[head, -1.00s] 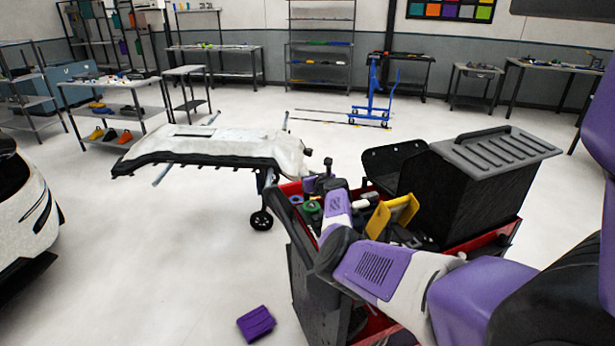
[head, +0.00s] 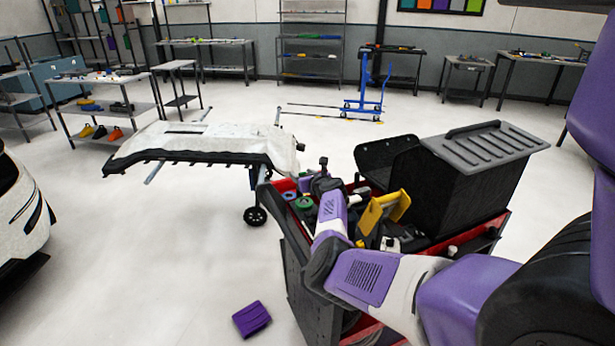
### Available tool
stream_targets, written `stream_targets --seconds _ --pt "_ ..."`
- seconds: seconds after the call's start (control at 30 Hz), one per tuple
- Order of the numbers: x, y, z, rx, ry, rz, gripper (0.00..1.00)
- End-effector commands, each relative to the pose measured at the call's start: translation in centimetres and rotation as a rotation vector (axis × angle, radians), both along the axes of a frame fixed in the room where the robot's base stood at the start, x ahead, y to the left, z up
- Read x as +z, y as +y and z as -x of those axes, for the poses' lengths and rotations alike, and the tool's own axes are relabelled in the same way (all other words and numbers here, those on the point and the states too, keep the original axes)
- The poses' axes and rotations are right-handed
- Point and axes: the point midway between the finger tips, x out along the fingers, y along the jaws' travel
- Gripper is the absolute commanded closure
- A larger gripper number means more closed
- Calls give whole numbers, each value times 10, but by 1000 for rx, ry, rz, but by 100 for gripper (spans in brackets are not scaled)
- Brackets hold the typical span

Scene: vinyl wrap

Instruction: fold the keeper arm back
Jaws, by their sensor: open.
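My arm reaches from the right over the red tool cart (head: 480,233). My gripper (head: 323,163) is small and dark at the cart's far left edge, close to the near right end of the padded stand. Its fingers are too small to make out clearly, and nothing shows held in it. I cannot pick out the keeper arm with certainty at this size. A white bumper-like panel (head: 200,140) lies on the wheeled stand (head: 254,190), left of my gripper.
The cart holds a yellow piece (head: 385,208), a green roll (head: 304,202) and a large black bin (head: 480,180). A white car (head: 20,210) stands at left.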

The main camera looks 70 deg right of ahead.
Motion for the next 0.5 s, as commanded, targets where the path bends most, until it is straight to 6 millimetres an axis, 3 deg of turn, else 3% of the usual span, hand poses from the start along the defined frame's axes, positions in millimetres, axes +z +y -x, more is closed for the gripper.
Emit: stream_targets --seconds 0.5 --pt "14 38 36 0 4 -1 49"
